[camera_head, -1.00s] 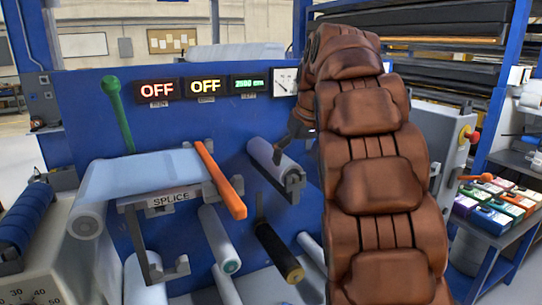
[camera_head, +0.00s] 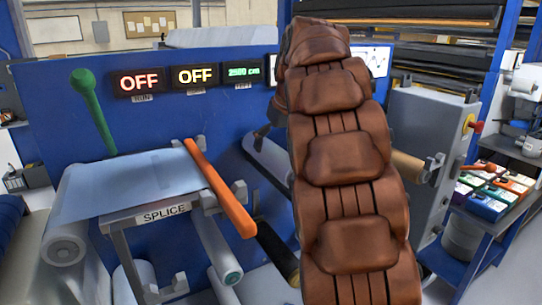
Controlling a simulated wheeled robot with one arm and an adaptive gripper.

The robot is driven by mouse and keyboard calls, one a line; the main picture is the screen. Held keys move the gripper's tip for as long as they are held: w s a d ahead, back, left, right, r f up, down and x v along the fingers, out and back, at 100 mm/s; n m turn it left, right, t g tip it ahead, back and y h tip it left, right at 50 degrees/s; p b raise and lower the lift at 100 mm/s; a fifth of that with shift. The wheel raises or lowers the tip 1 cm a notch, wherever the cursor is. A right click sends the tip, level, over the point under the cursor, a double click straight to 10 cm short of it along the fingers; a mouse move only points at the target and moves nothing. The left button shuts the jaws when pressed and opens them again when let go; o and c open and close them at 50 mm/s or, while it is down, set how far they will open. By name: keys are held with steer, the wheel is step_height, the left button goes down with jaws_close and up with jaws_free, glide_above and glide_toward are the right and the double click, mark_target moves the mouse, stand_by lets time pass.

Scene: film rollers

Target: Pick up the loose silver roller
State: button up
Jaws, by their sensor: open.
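A silver-grey roller (camera_head: 268,158) sticks out from the blue machine panel (camera_head: 230,125), right of the orange bar. My brown segmented arm hides its right part. Another pale roller (camera_head: 217,250) with a green-ringed end sits lower, below the splice table. I cannot tell for certain which roller is the loose one.
The splice table (camera_head: 163,213) carries film at left, with an orange bar (camera_head: 220,190) and a green-knobbed lever (camera_head: 92,110) near it. A black roller (camera_head: 277,252) lies below. A tan roller (camera_head: 407,166) and grey cabinet (camera_head: 425,125) stand right of my arm.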

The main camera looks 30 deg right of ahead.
mark_target(274, 147)
steer(key=shift+w+d+f+p, duration=0.1)
steer(key=shift+w+f+p, duration=0.2)
steer(key=shift+f+p, duration=0.1)
steer(key=shift+p+x, duration=0.7)
steer(key=shift+x, duration=1.35)
steer(key=shift+w, duration=0.15)
steer(key=c, duration=1.7)
steer(key=shift+r, duration=0.1)
steer(key=shift+c, duration=0.4)
steer(key=shift+r, duration=0.1)
